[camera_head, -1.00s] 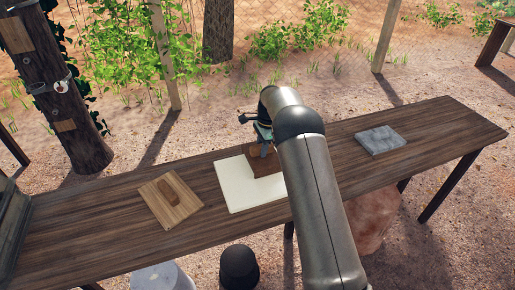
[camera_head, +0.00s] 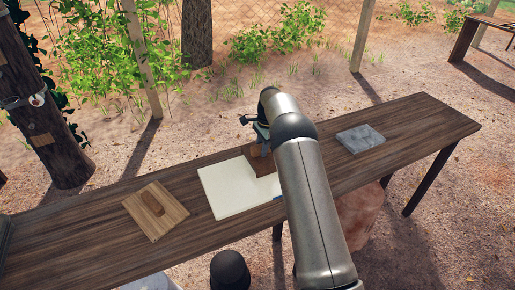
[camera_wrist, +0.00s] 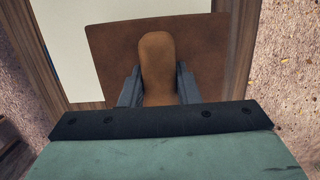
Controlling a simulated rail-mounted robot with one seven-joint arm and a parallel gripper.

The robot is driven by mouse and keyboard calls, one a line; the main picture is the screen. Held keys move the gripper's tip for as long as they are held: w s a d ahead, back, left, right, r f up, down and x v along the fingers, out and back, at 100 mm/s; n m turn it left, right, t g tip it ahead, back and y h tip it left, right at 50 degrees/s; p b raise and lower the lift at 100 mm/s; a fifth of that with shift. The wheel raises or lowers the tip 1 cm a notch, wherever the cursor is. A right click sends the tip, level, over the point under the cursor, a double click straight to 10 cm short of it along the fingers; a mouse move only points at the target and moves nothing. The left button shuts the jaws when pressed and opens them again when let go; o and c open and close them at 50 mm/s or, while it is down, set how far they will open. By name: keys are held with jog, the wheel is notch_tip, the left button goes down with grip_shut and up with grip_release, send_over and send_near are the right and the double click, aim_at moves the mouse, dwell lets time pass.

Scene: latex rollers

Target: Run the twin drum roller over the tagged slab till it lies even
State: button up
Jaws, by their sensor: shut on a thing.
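My gripper (camera_head: 262,148) is shut on the tan upright handle (camera_wrist: 158,62) of a brown, flat-topped tool (camera_head: 264,166). In the wrist view one finger is on each side of the handle, and the brown top (camera_wrist: 205,65) spreads out around it. No drums show; the tool's underside is hidden. The tool is over the far right part of a cream slab (camera_head: 225,192), also seen in the wrist view (camera_wrist: 70,50). I cannot tell whether they touch. A small bluish mark (camera_head: 278,198), perhaps the tag, shows at the slab's near right edge, beside my arm.
The slab lies on a long dark wooden table (camera_head: 90,215). A light wooden board with a handle (camera_head: 155,210) lies to the left, and a grey stone slab (camera_head: 361,138) to the right. Bare tabletop lies between them and the cream slab.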

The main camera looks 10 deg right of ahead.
jog(key=shift+w+d, duration=0.2)
jog(key=shift+d, duration=0.4)
jog(key=shift+w+d, duration=0.2)
jog(key=shift+d, duration=0.35)
jog(key=shift+s+a+f+b, duration=0.15)
jog(key=shift+s+a, duration=0.25)
jog(key=shift+a, duration=0.95)
jog(key=shift+s+a+b, duration=0.2)
jog(key=shift+s+a, duration=0.2)
jog(key=shift+a, duration=0.95)
jog(key=shift+s+a+f+b, duration=0.15)
jog(key=shift+s+a, duration=0.25)
jog(key=shift+a, duration=0.95)
jog(key=shift+s+a+r, duration=0.1)
jog(key=shift+s+a, duration=0.25)
jog(key=shift+a, duration=0.9)
jog(key=shift+s+a+r, duration=0.1)
jog(key=shift+s+a, duration=0.25)
jog(key=shift+a, duration=0.95)
jog(key=shift+s+a+r, duration=0.1)
jog(key=shift+s+a, duration=0.25)
jog(key=shift+a, duration=0.9)
jog(key=shift+s+a+f, duration=0.1)
jog(key=shift+s+a, duration=0.2)
jog(key=shift+a, duration=0.75)
jog(key=shift+s+a, duration=0.3)
jog(key=shift+a, duration=0.75)
jog(key=shift+s+a+f, duration=0.1)
jog(key=shift+s+a, duration=0.2)
jog(key=shift+a, duration=0.75)
